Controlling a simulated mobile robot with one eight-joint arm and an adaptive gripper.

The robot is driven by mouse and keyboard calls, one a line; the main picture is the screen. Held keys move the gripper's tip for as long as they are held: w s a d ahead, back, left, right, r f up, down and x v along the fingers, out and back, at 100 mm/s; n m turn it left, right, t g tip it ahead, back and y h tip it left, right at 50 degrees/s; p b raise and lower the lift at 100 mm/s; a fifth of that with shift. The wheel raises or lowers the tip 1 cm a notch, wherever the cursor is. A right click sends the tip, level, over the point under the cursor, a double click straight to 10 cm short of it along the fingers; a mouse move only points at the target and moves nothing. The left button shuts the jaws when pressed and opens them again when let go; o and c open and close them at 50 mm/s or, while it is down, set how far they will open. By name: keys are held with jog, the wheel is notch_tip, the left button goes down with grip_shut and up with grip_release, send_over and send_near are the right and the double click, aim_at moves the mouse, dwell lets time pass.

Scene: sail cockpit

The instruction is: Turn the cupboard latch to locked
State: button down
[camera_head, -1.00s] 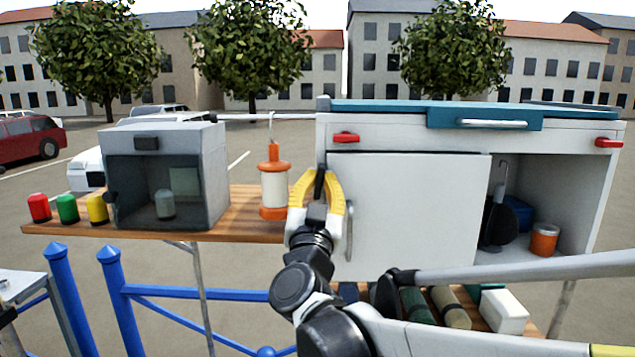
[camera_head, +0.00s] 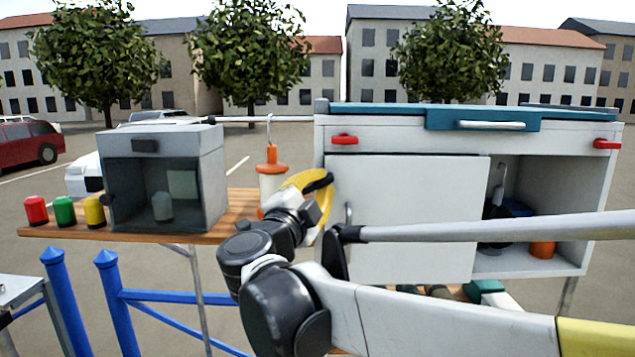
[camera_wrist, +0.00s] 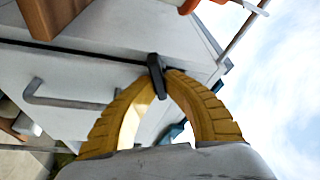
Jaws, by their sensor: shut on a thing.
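The cupboard latch (camera_head: 319,183) is a small black bar at the left edge of the white cupboard door (camera_head: 420,215). It lies close to level in the head view, its right end slightly higher. My gripper (camera_head: 322,187) has yellow curved fingers and reaches the latch from the lower left. In the wrist view, my fingertips (camera_wrist: 163,80) are shut on the black latch (camera_wrist: 156,72), which sits across the dark door seam. The door looks closed. My fingers partly hide the latch in the head view.
The grey door handle (camera_wrist: 65,97) is beside my fingers. An orange and white lantern (camera_head: 268,178) hangs just left, partly behind my gripper. A grey box (camera_head: 165,180) stands on the wooden shelf (camera_head: 150,237). The right cubby is open.

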jog(key=m+g+p, duration=0.1)
jog(key=m+g, duration=0.1)
jog(key=m, duration=0.3)
jog(key=shift+w, duration=0.1)
jog(key=shift+m, duration=0.3)
dwell(0.4)
jog(key=c, duration=1.5)
grip_release()
jog(key=shift+o, duration=0.2)
jog(key=shift+w+a+f, duration=0.15)
jog(key=shift+w+f, duration=0.05)
jog(key=shift+w, duration=0.05)
jog(key=shift+s, duration=0.4)
jog(key=v, duration=1.1)
jog(key=shift+a, duration=0.2)
jog(key=shift+r, duration=0.15)
